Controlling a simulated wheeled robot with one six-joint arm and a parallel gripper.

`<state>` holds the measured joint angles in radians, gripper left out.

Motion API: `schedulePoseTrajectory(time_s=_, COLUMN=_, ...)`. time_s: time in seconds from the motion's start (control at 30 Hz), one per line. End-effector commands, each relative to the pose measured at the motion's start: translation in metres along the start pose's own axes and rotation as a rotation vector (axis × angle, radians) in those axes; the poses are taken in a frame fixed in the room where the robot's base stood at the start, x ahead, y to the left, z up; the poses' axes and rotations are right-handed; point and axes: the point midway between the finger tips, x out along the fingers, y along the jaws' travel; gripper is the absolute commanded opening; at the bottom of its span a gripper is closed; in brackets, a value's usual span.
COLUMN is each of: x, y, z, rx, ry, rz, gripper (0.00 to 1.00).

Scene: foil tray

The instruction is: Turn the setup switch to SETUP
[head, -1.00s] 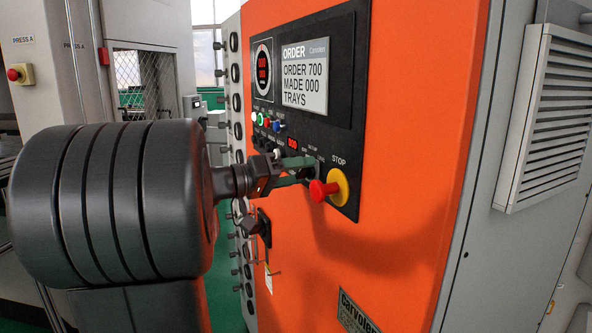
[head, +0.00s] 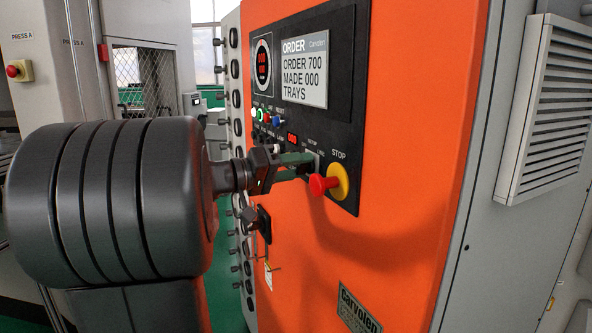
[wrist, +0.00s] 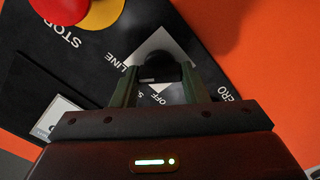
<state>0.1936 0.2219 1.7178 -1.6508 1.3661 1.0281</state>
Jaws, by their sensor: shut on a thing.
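The setup switch is a black knob (wrist: 160,67) on a pale square plate (wrist: 150,45) in the wrist view, with LINE and OFF printed by it and a third label mostly hidden by a finger. My gripper (wrist: 160,80) has its two green fingers on either side of the knob, shut on it. In the head view my gripper (head: 312,160) reaches the panel just left of the STOP button, and its fingers hide the knob. Which label the knob points to cannot be told.
The red STOP button (head: 320,185) on its yellow base (head: 341,182) sits close right of my fingers. Small coloured buttons (head: 266,117) lie up and left on the black panel. A key-like black piece (head: 264,224) hangs below my gripper.

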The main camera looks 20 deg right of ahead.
Motion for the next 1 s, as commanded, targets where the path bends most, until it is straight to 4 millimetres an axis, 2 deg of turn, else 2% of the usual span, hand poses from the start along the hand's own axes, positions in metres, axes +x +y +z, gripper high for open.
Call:
schedulePoseTrajectory(time_s=0.6, x=-0.0001, y=-0.0016, z=0.0002, rx=-0.488, ry=0.000, rz=0.000, gripper=0.17)
schedulePoseTrajectory(time_s=1.0, x=0.0000, y=-0.0021, z=0.0004, rx=-0.639, ry=0.000, rz=0.000, gripper=0.17)
